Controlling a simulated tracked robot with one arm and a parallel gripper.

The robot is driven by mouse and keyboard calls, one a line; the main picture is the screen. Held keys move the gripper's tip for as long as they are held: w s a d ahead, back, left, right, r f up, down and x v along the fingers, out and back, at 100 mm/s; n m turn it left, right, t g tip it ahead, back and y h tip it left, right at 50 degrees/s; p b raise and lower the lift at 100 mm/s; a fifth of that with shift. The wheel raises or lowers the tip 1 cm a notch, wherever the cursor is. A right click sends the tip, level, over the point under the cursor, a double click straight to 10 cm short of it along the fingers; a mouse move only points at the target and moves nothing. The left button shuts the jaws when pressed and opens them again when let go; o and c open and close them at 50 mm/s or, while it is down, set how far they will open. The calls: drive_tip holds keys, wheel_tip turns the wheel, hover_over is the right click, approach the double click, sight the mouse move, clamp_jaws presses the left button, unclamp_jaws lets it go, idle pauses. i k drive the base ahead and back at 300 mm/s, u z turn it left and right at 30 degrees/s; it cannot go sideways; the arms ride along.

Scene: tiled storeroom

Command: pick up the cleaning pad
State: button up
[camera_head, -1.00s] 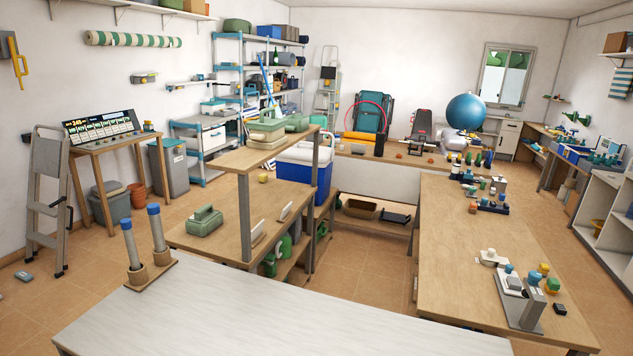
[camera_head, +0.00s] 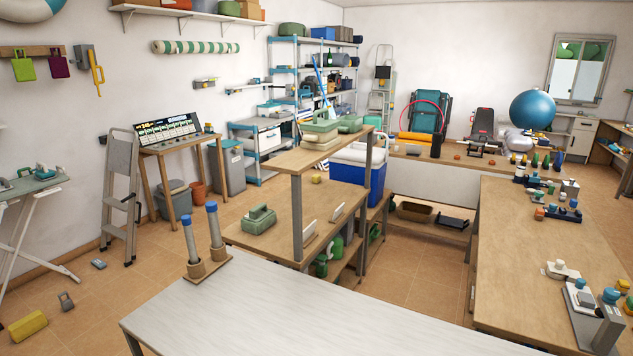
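I cannot tell for sure which thing is the cleaning pad. A yellow block (camera_head: 28,327), sponge-like, lies on the tiled floor at the lower left. A small grey item (camera_head: 66,300) with a loop lies beside it, and a flat blue-grey item (camera_head: 98,264) lies near the step ladder. A green block with a handle (camera_head: 259,218) sits on the wooden bench in the middle. My gripper does not show in this view.
A pale table (camera_head: 330,320) fills the near middle, with two blue-topped posts (camera_head: 204,240) on its left corner. A step ladder (camera_head: 123,195) and an ironing board (camera_head: 35,187) stand at left. A long wooden table (camera_head: 540,250) stands at right. Floor at lower left is mostly clear.

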sight(315, 178)
drive_tip(key=u, duration=1.45)
drive_tip(key=i, duration=5.4)
drive_tip(key=z, duration=0.05)
